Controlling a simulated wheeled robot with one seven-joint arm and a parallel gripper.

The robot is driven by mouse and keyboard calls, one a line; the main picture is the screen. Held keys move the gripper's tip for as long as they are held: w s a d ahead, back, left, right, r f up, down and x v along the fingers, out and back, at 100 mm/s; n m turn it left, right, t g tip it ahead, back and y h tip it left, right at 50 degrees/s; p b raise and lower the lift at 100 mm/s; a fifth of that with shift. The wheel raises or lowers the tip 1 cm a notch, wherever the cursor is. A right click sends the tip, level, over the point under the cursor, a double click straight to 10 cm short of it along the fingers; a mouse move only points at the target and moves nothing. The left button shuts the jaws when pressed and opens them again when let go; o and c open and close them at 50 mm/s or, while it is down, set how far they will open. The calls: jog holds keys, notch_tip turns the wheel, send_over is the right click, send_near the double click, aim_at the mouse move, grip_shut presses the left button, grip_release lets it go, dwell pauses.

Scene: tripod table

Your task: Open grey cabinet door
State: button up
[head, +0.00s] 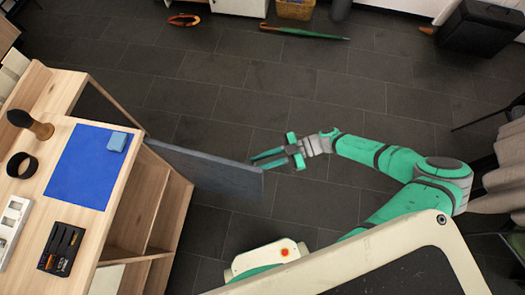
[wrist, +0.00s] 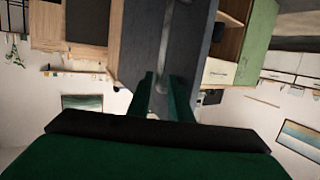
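The grey cabinet door (head: 205,168) stands swung out from the wooden cabinet (head: 157,205), its far edge well out over the floor. In the wrist view the door (wrist: 198,55) fills the upper middle, with a long pale bar handle (wrist: 164,45) running up its face. My gripper (head: 258,159) is beside the door's free end in the head view. In the wrist view its two green fingers (wrist: 165,97) are apart, with the handle's lower end in line with the gap. Whether either finger touches the handle cannot be told.
A green umbrella (head: 303,33) lies on the far floor.

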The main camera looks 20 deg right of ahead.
jog(key=s+a+r+n+g+y, duration=0.1)
jog(key=s+r+g+y, duration=0.1)
jog(key=s+r, duration=0.4)
notch_tip(320, 180, up, 2)
jog(key=shift+n+g+y, duration=0.3)
jog(key=shift+n, duration=0.1)
jog(key=shift+s+a, duration=0.1)
jog(key=shift+a, duration=0.05)
jog(key=w+d+f+m+t+h, duration=0.2)
jog(key=w+f+t+h, duration=0.1)
jog(key=w+f, duration=0.3)
jog(key=w+d+f, duration=0.1)
jog(key=w+d, duration=0.5)
jog(key=d, duration=0.2)
jog(key=shift+w+d+f, duration=0.2)
jog(key=shift+w+f, duration=0.05)
jog(key=shift+w, duration=0.1)
dwell(0.6)
